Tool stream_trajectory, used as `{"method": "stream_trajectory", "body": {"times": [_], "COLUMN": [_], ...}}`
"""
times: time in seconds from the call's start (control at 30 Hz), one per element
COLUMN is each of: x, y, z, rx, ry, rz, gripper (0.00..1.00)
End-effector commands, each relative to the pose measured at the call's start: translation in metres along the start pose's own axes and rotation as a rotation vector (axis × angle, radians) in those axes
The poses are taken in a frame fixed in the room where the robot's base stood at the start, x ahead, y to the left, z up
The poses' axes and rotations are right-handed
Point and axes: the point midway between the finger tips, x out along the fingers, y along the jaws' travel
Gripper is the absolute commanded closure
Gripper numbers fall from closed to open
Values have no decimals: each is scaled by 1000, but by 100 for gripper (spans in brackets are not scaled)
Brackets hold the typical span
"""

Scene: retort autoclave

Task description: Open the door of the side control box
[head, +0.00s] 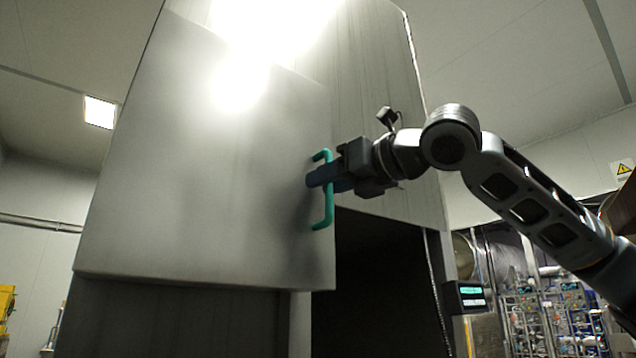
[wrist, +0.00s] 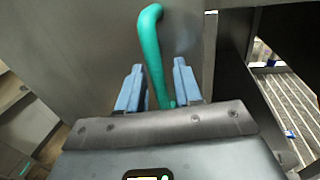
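The side control box door (head: 200,190) is a large plain grey panel at the left and middle of the head view. A teal bar handle (head: 328,207) stands upright near its right edge. I see no clear gap at the door's edge, but glare and shadow make this hard to judge. My gripper (head: 318,178) is at the handle, reaching in from the right. In the wrist view, its two blue fingers (wrist: 158,88) are apart, with the handle (wrist: 151,45) running between them. Space shows beside the bar, so the fingers do not look clamped on it.
A dark recess (head: 375,285) lies below and right of the door. A small display unit (head: 466,297) and racks with many items (head: 555,315) stand at the lower right. A yellow object (head: 6,302) is at the far left. Bright glare covers the door's top.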

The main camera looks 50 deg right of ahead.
Motion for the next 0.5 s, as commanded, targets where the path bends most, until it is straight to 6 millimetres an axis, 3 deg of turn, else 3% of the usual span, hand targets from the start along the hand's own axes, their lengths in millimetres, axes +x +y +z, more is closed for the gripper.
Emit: {"method": "stream_trajectory", "body": {"times": [0.13,0.5], "x": [0,0], "y": [0,0], "z": [0,0], "rx": [0,0], "ry": [0,0], "rz": [0,1], "gripper": [68,100]}}
